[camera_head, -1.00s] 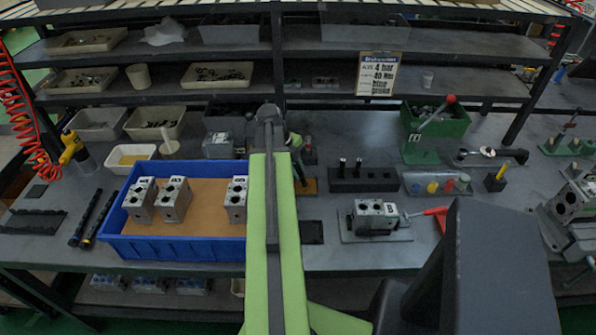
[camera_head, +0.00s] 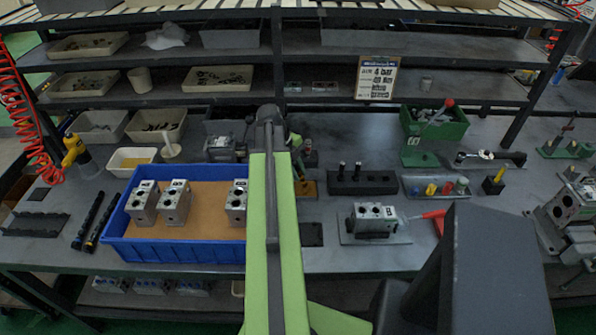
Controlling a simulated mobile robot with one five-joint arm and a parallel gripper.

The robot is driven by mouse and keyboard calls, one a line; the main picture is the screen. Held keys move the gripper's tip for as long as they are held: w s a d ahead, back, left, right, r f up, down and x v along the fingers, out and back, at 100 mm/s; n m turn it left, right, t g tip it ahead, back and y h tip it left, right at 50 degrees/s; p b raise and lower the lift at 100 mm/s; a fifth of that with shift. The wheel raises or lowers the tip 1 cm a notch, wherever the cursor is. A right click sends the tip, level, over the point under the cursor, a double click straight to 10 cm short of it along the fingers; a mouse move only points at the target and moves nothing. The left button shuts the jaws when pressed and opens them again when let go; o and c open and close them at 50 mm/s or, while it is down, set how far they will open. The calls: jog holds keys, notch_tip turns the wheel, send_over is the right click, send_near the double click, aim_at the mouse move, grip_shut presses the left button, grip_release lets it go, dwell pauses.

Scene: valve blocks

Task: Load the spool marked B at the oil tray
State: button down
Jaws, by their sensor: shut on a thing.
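My green arm (camera_head: 268,220) rises through the middle and covers part of the bench. My gripper (camera_head: 299,172) shows only in small part just right of the arm's dark joint, over a small amber-topped tray (camera_head: 308,188). It is shut on a thin dark part, apparently a spool; a mark on it cannot be read. Whether the part touches the tray I cannot tell. A grey valve block marked B (camera_head: 376,213) sits on a flat fixture plate (camera_head: 350,239) at centre right. A black rack (camera_head: 375,186) behind it holds two upright dark pins.
A blue crate (camera_head: 175,250) with several valve blocks stands left of the arm. A pale tray with yellow contents (camera_head: 120,168) is behind it. A red-handled tool (camera_head: 436,216) lies right of the fixture. A green lever press (camera_head: 420,157) stands farther back.

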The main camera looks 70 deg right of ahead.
jog(key=shift+r+p, duration=2.25)
jog(key=shift+r, duration=0.4)
